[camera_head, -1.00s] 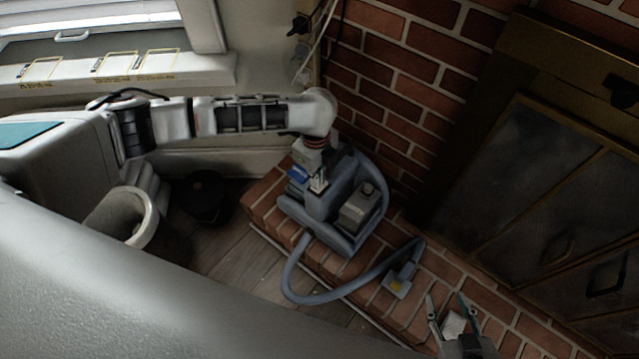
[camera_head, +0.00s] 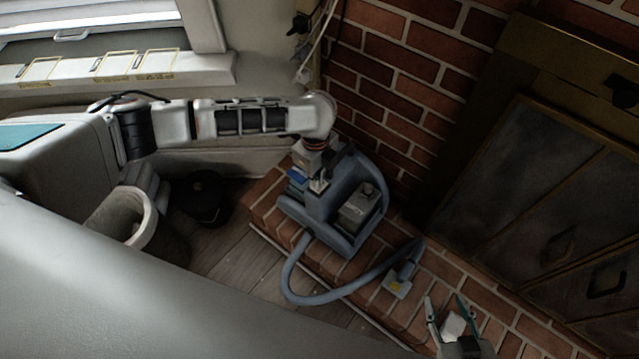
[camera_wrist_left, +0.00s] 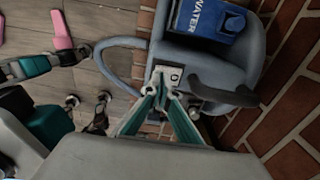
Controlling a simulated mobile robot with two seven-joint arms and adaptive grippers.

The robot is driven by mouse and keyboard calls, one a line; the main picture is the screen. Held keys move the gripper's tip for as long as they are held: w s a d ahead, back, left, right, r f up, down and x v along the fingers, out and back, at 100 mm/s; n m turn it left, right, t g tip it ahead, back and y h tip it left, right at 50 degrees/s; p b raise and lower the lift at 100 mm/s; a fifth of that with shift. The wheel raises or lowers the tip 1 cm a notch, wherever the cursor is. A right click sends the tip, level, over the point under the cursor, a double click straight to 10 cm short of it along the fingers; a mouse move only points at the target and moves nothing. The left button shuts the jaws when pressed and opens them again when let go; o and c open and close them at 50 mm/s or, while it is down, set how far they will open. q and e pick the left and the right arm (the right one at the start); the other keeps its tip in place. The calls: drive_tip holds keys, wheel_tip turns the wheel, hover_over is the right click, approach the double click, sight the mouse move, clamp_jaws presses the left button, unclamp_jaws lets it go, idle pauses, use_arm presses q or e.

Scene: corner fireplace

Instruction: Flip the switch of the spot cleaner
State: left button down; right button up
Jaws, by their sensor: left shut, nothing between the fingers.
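The blue-grey spot cleaner (camera_head: 345,230) stands upright on the brick hearth. Its blue tank marked WATER (camera_wrist_left: 208,18) and a small pale switch panel with a dark mark (camera_wrist_left: 168,74) show in the left wrist view. My left gripper (camera_head: 318,186) reaches down over the cleaner's top. In the left wrist view its fingertips (camera_wrist_left: 162,90) are together and empty, right at the panel's near edge; I cannot tell if they touch it. My right gripper (camera_head: 448,302) is low at the right, fingers apart, away from the cleaner's body.
The cleaner's hose (camera_head: 320,297) loops in front to a nozzle (camera_head: 398,284) on the hearth (camera_head: 272,205). A brick wall (camera_head: 385,75) and a metal fireplace front (camera_head: 540,200) stand behind and right. A dark round object (camera_head: 202,195) and a pale bin (camera_head: 125,215) are at left.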

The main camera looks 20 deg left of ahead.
use_arm(q)
drive_tip(key=shift+f, duration=0.65)
use_arm(e)
drive_tip(key=shift+s+f, duration=0.2)
drive_tip(key=shift+f, duration=0.15)
drive_tip(key=shift+r, duration=0.1)
use_arm(q)
drive_tip(key=shift+w+r+p, duration=0.1)
drive_tip(key=shift+r+p, duration=0.5)
drive_tip(key=shift+r, duration=0.5)
drive_tip(key=shift+r+p, duration=2.05)
drive_tip(key=shift+r, duration=0.45)
use_arm(e)
drive_tip(key=w+r+t, duration=0.1)
drive_tip(key=w+r, duration=0.3)
drive_tip(key=r, duration=0.5)
drive_tip(key=shift+w+r, duration=0.2)
drive_tip(key=shift+r, duration=0.05)
use_arm(q)
drive_tip(key=shift+f, duration=0.1)
